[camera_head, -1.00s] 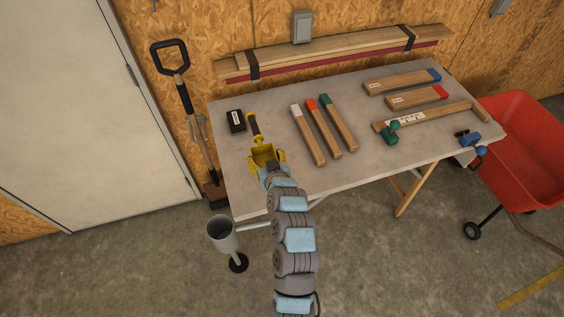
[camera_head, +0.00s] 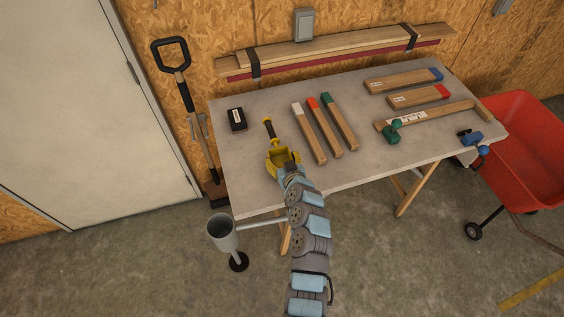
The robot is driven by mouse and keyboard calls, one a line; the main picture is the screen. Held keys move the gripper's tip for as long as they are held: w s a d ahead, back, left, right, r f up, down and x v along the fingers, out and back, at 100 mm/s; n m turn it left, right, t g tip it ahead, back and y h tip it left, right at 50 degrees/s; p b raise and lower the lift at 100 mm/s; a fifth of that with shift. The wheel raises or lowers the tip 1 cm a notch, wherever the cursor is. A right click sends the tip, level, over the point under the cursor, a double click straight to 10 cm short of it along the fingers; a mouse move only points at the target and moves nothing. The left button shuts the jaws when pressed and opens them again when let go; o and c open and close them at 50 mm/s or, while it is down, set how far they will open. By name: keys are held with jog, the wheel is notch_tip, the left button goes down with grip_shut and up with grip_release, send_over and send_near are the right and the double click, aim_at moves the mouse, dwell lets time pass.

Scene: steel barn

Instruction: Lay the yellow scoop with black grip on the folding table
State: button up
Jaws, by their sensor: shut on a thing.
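The yellow scoop with black grip (camera_head: 279,156) is at the left part of the folding table (camera_head: 240,171), its black grip pointing toward the back wall. My gripper (camera_head: 288,167) reaches in from the front and is shut on the scoop at its yellow end. The fingers are mostly hidden by the scoop and my wrist. The scoop is over the tabletop, left of the painted wooden sticks. I cannot tell whether it touches the surface.
A small black box (camera_head: 236,119) lies left of the scoop. Several wooden sticks with painted ends (camera_head: 317,137) lie to its right. Green (camera_head: 392,134) and blue (camera_head: 470,138) tools lie farther right. A grey cup on a stand (camera_head: 222,238) is at the front left. The table's front left is bare.

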jog(key=shift+f, duration=0.6)
jog(key=shift+f+b, duration=0.2)
jog(key=shift+b, duration=0.1)
jog(key=o, duration=1.1)
jog(key=shift+o, duration=0.2)
jog(key=shift+r, duration=0.1)
